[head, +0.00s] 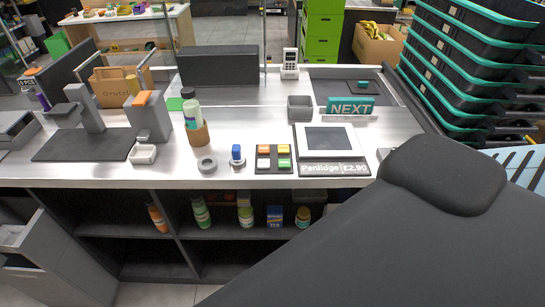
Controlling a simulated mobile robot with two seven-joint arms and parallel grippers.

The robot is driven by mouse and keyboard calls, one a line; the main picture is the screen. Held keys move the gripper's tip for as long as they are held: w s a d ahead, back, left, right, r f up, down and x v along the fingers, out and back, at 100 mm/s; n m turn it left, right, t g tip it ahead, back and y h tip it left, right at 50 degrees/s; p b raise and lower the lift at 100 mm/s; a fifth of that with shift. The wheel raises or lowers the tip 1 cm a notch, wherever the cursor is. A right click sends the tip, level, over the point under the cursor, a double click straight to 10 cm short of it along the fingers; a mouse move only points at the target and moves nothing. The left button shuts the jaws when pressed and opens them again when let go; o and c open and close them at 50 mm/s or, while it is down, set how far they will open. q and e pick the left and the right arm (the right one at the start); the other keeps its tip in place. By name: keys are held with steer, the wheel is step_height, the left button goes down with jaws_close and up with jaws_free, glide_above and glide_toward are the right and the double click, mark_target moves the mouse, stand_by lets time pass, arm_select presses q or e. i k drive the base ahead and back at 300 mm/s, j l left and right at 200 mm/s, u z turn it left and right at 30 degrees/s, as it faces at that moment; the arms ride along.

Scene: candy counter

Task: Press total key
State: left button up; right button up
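A small dark key pad (273,157) with a few coloured keys lies flat on the counter, left of a scale. An orange key (263,149) is at its upper left and a pale key (263,163) at its lower left. The right-hand keys look orange-yellow at the top and green at the bottom. Any lettering on the keys is too small to read, so I cannot tell which one is total. Neither of my grippers shows. A large dark part of my own body fills the lower right and ends close to the scale.
The scale (329,140) reads "Panlidge £2.90". Left of the pad stand a blue-topped stamp (236,154), a grey ring (207,164) and a green bottle (192,112) in a brown holder. A NEXT sign (350,106) is behind. Stacked baskets (465,70) stand at right.

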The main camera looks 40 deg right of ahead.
mark_target(283, 162)
steer(key=z, duration=1.3)
